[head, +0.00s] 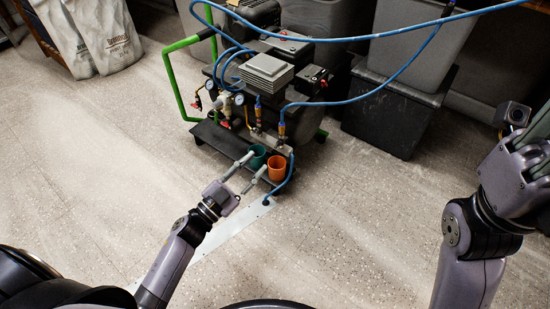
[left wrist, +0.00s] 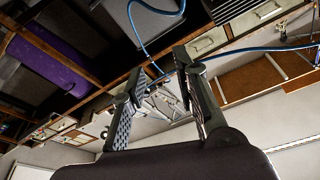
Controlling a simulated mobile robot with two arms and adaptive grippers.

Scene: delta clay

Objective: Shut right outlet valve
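The compressor (head: 268,72) stands on the floor in the head view, with hoses and fittings at its front. Two brass outlet fittings with blue hose ends show there, a left one (head: 258,112) and a right one (head: 282,128). I cannot make out the right valve's handle or its position. My left gripper (head: 258,165) is open and empty, its fingers by the teal and orange cups, below the fittings. Its open fingers also show in the left wrist view (left wrist: 158,68). My right gripper (head: 535,155) is at the right edge, partly cut off; its finger opening is unclear.
A teal cup (head: 257,157) and an orange cup (head: 277,168) are at the compressor's front. Blue hoses (head: 375,36) loop overhead. A green handle frame (head: 173,80) is at left, grey and black bins (head: 400,105) at right. Floor (head: 90,160) at left is clear.

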